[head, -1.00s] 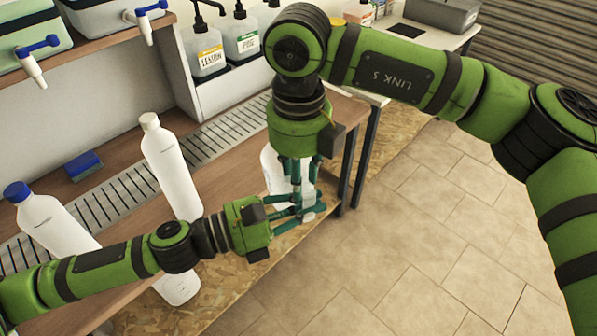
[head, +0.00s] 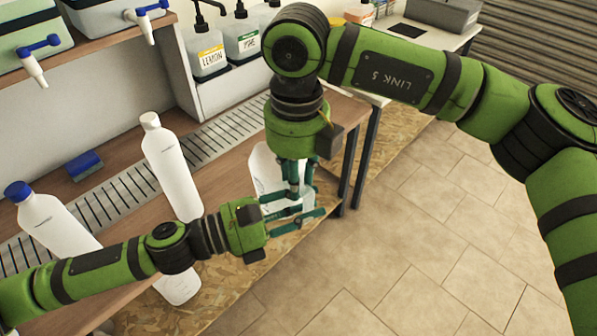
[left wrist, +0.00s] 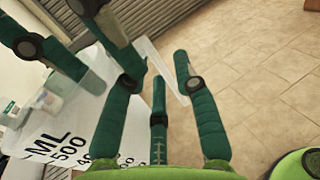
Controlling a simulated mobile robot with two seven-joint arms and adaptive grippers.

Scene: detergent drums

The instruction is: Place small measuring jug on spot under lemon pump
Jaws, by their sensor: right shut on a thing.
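The measuring jug (head: 263,170) is whitish, with dark "ML 500" markings in the left wrist view (left wrist: 40,133). My right gripper (head: 293,188) is shut on it from above, over the bench's front edge, and hides part of it. The right fingers also show at the upper left of the left wrist view. My left gripper (head: 308,214) is beside the jug with its fingers spread; a pale translucent strip of the jug, perhaps its handle, shows between them (left wrist: 157,72). The lemon pump bottle (head: 208,55), with a yellow label, stands at the back shelf. The spot under it is not clearly seen.
A slotted drip grate (head: 225,125) runs along the bench. A white capped bottle (head: 172,170), a blue-capped bottle (head: 50,222) and a blue sponge (head: 84,165) stand or lie at left. A green-labelled pump bottle (head: 243,40) is beside the lemon one. Tiled floor is clear at right.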

